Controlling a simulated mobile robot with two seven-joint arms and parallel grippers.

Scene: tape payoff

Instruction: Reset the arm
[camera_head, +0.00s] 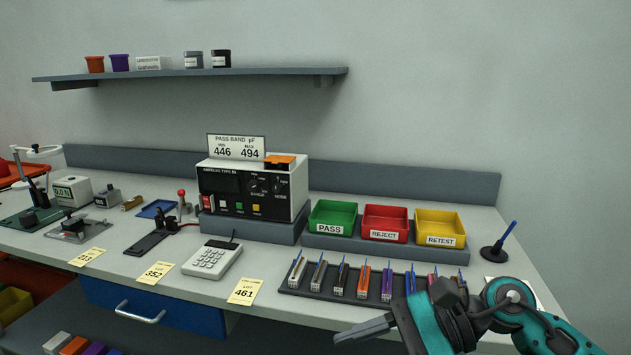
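One arm of mine, teal and dark grey, comes in from the lower right. Its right gripper (366,329) hangs over the bench's front edge, in front of the dark rack. A dark finger points left. The view is side-on, so the gap between the fingers cannot be made out, and no held object shows. My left gripper is not in view. The dark rack (287,283) holds a row of several small coloured parts, and the arm hides its right end.
Green PASS (331,228), red REJECT (384,234) and yellow RETEST (438,241) bins stand behind the rack. A meter (235,209) stands left of them. A calculator (211,260) and a pen in a holder (493,252) are on the bench. A shelf (190,75) hangs above.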

